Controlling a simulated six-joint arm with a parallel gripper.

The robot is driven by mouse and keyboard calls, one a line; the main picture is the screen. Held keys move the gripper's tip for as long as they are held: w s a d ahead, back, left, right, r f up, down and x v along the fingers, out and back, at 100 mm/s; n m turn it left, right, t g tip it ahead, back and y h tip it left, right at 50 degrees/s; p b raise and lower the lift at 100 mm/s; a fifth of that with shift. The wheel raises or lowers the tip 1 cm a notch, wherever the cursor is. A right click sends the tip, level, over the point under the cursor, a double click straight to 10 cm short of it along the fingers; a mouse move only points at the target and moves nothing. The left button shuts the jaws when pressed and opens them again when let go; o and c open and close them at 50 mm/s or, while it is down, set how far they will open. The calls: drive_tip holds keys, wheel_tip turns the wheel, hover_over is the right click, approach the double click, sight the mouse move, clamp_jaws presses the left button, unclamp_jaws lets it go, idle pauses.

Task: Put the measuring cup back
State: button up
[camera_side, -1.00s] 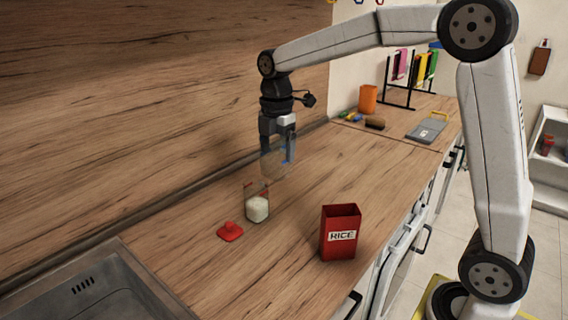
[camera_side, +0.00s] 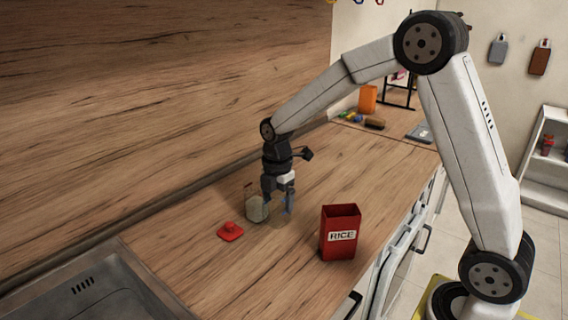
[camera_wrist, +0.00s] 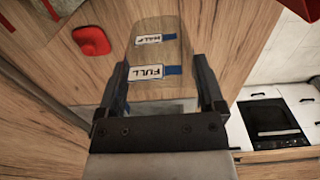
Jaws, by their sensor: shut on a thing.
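The measuring cup (camera_wrist: 155,50) is clear, with HALF and FULL labels and blue marks. It looks empty in the wrist view. My gripper (camera_wrist: 162,70) is shut on it, one finger on each side. In the side view my gripper (camera_side: 279,204) points down, and the faint cup (camera_side: 279,219) is low over the counter, just right of the jar. I cannot tell whether its base touches the wood. The glass jar (camera_side: 256,211) holds white contents and is partly hidden by my gripper. A red lid (camera_side: 231,231) lies left of the jar.
An open red RICE box (camera_side: 340,233) stands right of the cup. A sink (camera_side: 92,285) is at the lower left. An orange container (camera_side: 368,99), a brown brush (camera_side: 375,124) and a dark rack are at the back. The counter behind the cup is clear.

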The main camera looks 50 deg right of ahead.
drive_tip(key=shift+f, duration=4.5)
drive_tip(key=shift+f, duration=0.15)
drive_tip(key=o, duration=1.1)
wheel_tip(320, 180, up, 12)
drive_tip(key=shift+r, duration=0.2)
